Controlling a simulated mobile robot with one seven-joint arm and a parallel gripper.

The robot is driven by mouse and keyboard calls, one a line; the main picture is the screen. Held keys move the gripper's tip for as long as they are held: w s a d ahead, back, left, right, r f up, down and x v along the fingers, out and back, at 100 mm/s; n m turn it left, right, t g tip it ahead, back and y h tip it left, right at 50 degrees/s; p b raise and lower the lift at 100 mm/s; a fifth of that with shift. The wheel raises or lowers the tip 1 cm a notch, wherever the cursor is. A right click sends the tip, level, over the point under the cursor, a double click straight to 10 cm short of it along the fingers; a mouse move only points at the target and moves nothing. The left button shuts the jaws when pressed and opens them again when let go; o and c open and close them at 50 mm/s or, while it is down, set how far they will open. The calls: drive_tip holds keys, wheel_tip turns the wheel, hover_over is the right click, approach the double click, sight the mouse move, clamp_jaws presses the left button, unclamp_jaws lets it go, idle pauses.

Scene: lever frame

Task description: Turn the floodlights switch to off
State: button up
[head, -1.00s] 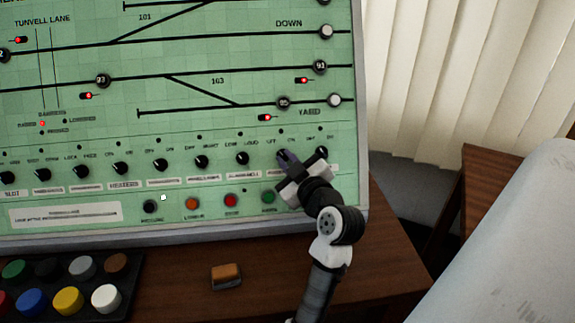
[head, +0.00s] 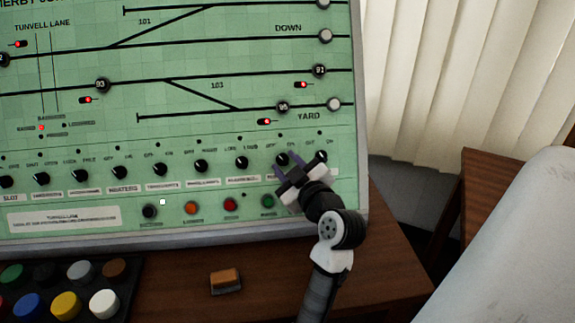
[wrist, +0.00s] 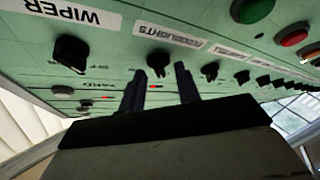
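The floodlights switch (head: 283,158) is a black rotary knob in the bottom row of the green panel, second from the right. In the wrist view, which is upside down, the same knob (wrist: 158,61) sits by its FLOODLIGHTS label. My gripper (head: 289,165) is in front of the panel at this knob. In the wrist view the gripper's two dark fingers (wrist: 160,78) are spread apart, one on each side of the knob, with nothing held. I cannot tell whether the fingertips reach past the knob's face. The knob's exact pointer direction is too small to read.
The WIPER knob (wrist: 70,53) is close beside, at the right end of the row (head: 320,156). Another knob (head: 242,163) is to the left. A green button (head: 268,201) is just below. An orange-topped block (head: 226,281) and a tray of coloured buttons (head: 127,295) are on the desk.

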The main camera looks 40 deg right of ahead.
drive_tip(key=b+v, duration=0.2)
drive_tip(key=v, duration=1.1)
drive_tip(key=shift+s, duration=0.3)
